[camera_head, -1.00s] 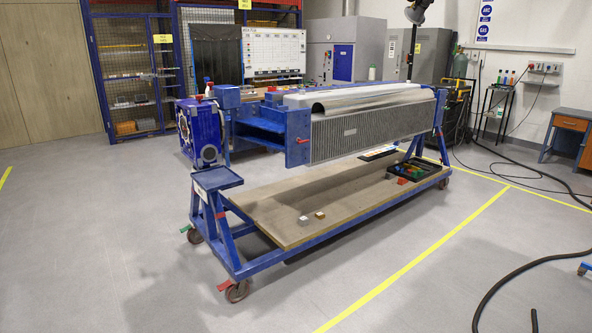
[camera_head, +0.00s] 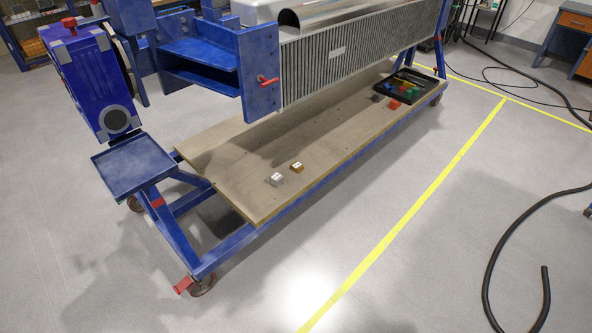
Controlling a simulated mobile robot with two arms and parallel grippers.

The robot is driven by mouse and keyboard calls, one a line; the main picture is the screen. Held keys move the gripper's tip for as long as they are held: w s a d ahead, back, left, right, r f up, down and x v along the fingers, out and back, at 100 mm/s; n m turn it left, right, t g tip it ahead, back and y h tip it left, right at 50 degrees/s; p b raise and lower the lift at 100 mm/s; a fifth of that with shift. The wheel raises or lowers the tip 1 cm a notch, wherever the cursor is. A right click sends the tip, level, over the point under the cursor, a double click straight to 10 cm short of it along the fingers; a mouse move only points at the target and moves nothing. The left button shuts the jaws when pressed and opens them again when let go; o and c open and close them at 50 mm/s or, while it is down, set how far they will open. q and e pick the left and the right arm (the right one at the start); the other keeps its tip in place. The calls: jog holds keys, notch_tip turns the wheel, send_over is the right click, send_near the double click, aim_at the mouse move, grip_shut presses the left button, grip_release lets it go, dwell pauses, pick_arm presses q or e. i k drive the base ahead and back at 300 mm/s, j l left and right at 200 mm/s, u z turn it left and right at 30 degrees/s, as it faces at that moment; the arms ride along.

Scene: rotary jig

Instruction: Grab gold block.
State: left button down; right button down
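The gold block (camera_head: 296,167) is a small brownish-gold cube with a pale top. It sits on the wooden lower shelf (camera_head: 235,200) of the blue jig cart, near the shelf's front edge. A silver-white block (camera_head: 276,180) stands just to its left, apart from it. Neither of my grippers shows in the head view.
A black tray (camera_head: 389,94) with coloured blocks sits at the shelf's far right end, with loose blocks beside it. A ribbed grey workpiece (camera_head: 360,55) hangs above the shelf. A small blue tray (camera_head: 133,166) juts out at left. A black hose (camera_head: 497,250) lies right.

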aim_at(296, 166)
jog(key=u, duration=0.45)
jog(key=i+l+u, duration=0.45)
jog(key=l, duration=0.2)
jog(key=i+l+u, duration=0.2)
jog(key=l, duration=0.15)
jog(key=l+u, duration=0.25)
jog(key=l, duration=0.1)
